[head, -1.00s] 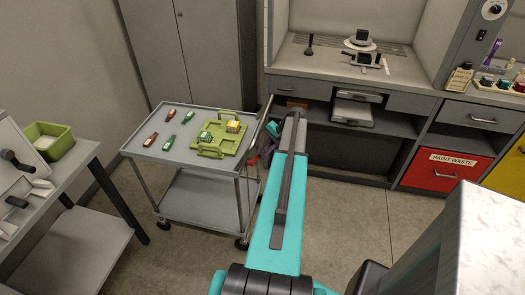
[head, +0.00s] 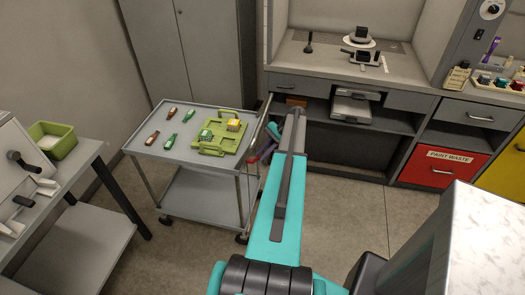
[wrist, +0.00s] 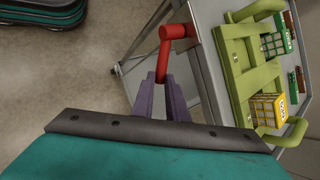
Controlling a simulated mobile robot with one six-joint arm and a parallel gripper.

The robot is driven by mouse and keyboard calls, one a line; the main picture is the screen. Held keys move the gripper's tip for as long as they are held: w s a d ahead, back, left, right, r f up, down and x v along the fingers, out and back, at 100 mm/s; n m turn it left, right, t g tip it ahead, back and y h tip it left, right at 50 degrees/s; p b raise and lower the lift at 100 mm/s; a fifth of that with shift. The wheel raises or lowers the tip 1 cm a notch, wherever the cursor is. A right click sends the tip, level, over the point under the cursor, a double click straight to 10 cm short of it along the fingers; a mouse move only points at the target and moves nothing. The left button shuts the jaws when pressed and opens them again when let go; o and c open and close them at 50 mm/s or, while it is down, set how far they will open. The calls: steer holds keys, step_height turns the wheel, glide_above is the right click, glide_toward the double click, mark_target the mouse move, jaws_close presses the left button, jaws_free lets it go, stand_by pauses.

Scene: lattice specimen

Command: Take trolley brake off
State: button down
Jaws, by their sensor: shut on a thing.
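The grey trolley (head: 180,152) stands left of centre in the head view, with a rail at its right end. Its red brake lever (wrist: 163,62) is bent and shows in the wrist view, beside the trolley's edge. My gripper (wrist: 163,84) has purple jaws and is shut on the lower end of this lever. In the head view my teal arm reaches to the trolley's right end, and the jaws are small and partly hidden there. A green tray (head: 211,150) with small boxes lies on the trolley top; it also shows in the wrist view (wrist: 228,54).
Several small red and green bottles lie on the trolley top beside the tray. A bench (head: 93,166) with a green bin (head: 67,146) stands at the left. Grey cabinets and a red drawer (head: 440,170) stand behind and right. Bare floor lies between.

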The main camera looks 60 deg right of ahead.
steer(key=shift+a+f+y, duration=0.1)
steer(key=shift+f+y, duration=0.1)
steer(key=shift+y, duration=0.1)
steer(key=shift+p, duration=0.45)
steer(key=shift+s+a+f+m+g+y+p, duration=0.1)
steer(key=shift+a+f+m+g+y+p, duration=0.15)
steer(key=shift+f+y+p, duration=0.35)
steer(key=shift+a+f+m+g+y+p, duration=0.15)
steer(key=shift+f+m+y+p, duration=0.15)
steer(key=shift+y+p, duration=0.5)
steer(key=c, duration=1.7)
jaws_free()
steer(key=shift+o, duration=0.2)
